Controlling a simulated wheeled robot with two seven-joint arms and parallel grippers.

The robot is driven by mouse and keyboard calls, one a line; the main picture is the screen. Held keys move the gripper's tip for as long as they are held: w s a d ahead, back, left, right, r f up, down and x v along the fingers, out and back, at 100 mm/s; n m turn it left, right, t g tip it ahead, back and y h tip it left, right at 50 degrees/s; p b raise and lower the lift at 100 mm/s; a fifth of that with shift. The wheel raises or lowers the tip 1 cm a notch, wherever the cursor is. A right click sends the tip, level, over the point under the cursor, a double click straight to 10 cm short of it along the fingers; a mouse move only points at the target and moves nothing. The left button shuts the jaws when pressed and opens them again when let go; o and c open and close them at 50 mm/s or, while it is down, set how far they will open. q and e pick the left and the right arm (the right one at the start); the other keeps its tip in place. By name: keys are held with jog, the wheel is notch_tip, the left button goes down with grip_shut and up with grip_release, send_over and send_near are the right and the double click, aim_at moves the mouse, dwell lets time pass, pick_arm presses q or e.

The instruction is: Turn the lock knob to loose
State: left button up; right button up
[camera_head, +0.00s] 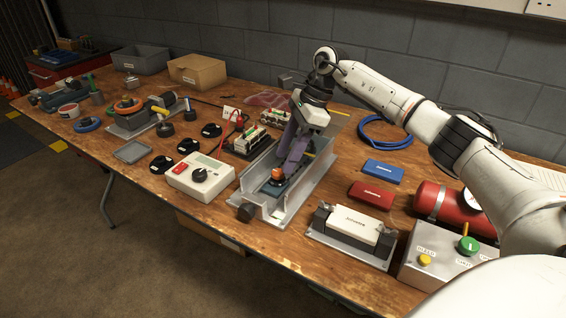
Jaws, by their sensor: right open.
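A grey metal channel fixture (313,181) stands near the middle of the wooden table. A black round knob (246,212) sits at its front left end. An orange-topped part (278,174) sits low inside the channel on a dark base. Which of these is the lock knob I cannot tell for sure, and no loose marking is legible. My right gripper (285,170) points down into the channel, its purple-grey fingers open just above and behind the orange part. Whether they touch it is hard to see. My left gripper is not in view.
A white box with a black dial (200,175) stands left of the channel. A white block in a holder (348,224) is close on its right. Red (371,195) and blue (383,171) cases lie farther right, before a red cylinder (455,207) and a button box (440,266).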

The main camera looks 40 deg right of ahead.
jog(key=v, duration=0.7)
dwell(0.4)
